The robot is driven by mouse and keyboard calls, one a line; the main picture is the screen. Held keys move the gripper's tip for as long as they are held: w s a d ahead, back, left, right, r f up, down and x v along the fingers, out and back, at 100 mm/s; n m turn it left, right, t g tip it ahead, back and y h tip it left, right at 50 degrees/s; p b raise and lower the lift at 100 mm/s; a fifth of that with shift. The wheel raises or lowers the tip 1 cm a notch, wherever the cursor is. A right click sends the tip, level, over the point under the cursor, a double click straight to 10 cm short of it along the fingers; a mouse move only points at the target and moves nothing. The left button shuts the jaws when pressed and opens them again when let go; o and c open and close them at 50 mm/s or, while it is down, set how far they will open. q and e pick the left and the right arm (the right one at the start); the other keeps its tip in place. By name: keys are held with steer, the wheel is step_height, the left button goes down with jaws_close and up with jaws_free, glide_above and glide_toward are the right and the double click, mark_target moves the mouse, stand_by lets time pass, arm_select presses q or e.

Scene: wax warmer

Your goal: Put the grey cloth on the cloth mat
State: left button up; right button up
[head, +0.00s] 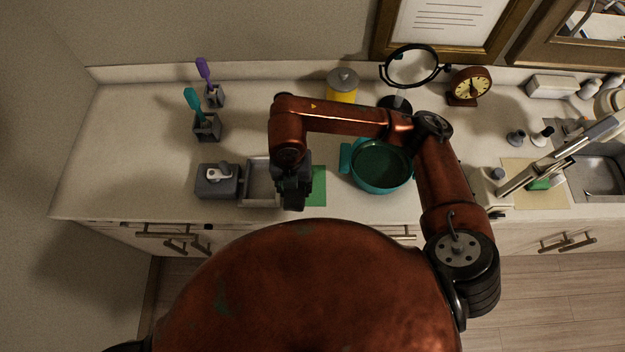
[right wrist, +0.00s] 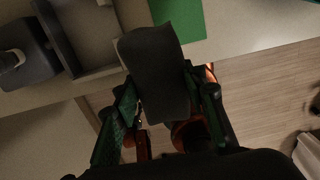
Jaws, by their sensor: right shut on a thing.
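My right gripper (head: 293,196) is over the counter's front edge, between the light grey tray and the green mat. In the right wrist view its fingers (right wrist: 160,88) are shut on the grey cloth (right wrist: 158,60), a dark, slightly curved piece that sticks out past the fingertips. In the head view the cloth cannot be told apart from the dark gripper. A flat green mat (head: 318,186), seemingly the cloth mat, lies just right of the gripper, partly hidden by it. The mat (right wrist: 180,16) also shows beyond the cloth in the wrist view. My left gripper is not in view.
The light grey tray (head: 258,183) and a dark grey box (head: 217,188) stand left of the mat. A teal bowl (head: 382,185) stands to its right, under my right arm. A yellow jar (head: 342,92) and a round mirror (head: 412,66) are behind.

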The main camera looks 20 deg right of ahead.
steer(key=w+d, duration=0.1)
steer(key=w+d+f, duration=0.1)
steer(key=d, duration=0.1)
steer(key=shift+w+d+f+p, duration=0.25)
steer(key=shift+w+f+p, duration=0.05)
steer(key=shift+w+f, duration=0.1)
glide_above(313, 185)
steer(key=f, duration=0.5)
steer(key=shift+a+f+p, duration=0.25)
steer(key=shift+p, duration=0.05)
steer(key=f+p, duration=0.1)
steer(key=f, duration=0.2)
steer(key=shift+d, duration=0.2)
steer(key=shift+w+f, duration=0.1)
steer(key=shift+f, duration=0.2)
steer(key=shift+f, duration=0.1)
steer(key=o, duration=1.1)
